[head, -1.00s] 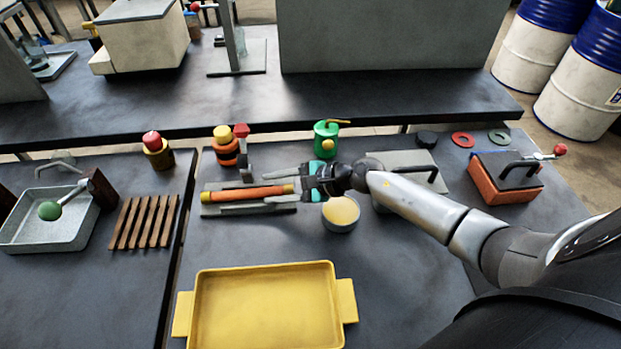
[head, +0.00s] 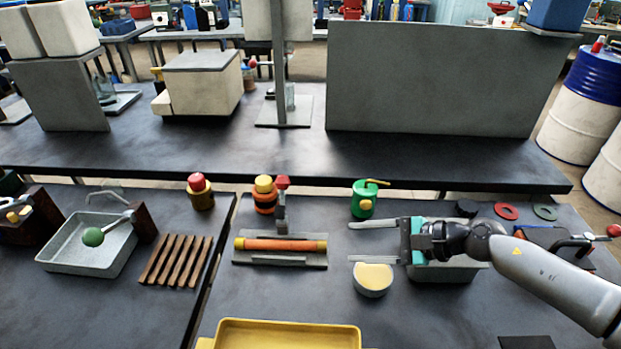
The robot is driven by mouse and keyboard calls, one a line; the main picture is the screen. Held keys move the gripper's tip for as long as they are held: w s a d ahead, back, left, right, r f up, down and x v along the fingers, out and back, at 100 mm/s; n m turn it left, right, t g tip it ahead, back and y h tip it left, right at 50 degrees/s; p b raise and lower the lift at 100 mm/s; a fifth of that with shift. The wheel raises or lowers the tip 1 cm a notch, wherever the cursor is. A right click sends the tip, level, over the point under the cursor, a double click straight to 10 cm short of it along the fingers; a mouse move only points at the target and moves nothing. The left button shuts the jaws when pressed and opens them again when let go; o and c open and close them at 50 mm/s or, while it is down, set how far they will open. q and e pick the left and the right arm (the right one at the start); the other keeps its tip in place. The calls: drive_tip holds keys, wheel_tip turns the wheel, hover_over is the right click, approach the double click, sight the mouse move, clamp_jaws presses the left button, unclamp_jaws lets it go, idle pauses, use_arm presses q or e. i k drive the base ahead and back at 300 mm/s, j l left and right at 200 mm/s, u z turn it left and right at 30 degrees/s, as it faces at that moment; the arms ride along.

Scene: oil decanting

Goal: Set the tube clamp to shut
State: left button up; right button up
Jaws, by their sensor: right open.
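The tube clamp is a grey base plate (head: 309,264) with an orange tube (head: 280,245) lying across it, yellow at both ends. Its grey lever (head: 281,208) stands upright behind the tube, with a red knob (head: 282,183) on top. My right gripper (head: 350,242) comes in from the right and points left. Its two long fingers are spread apart with nothing between them. The fingertips are to the right of the tube's right end, apart from it. The lever stands clear of the gripper. My left gripper is not in view.
A cup with pale yellow content (head: 372,280) stands just below the right gripper's fingers. A green can (head: 364,200) and an orange-black bottle (head: 265,196) stand behind. A yellow tray (head: 290,325) lies in front. A wooden rack (head: 176,260) is on the left table.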

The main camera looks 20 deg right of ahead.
sight(282, 181)
drive_tip(key=k+j, duration=1.15)
drive_tip(key=k, duration=0.1)
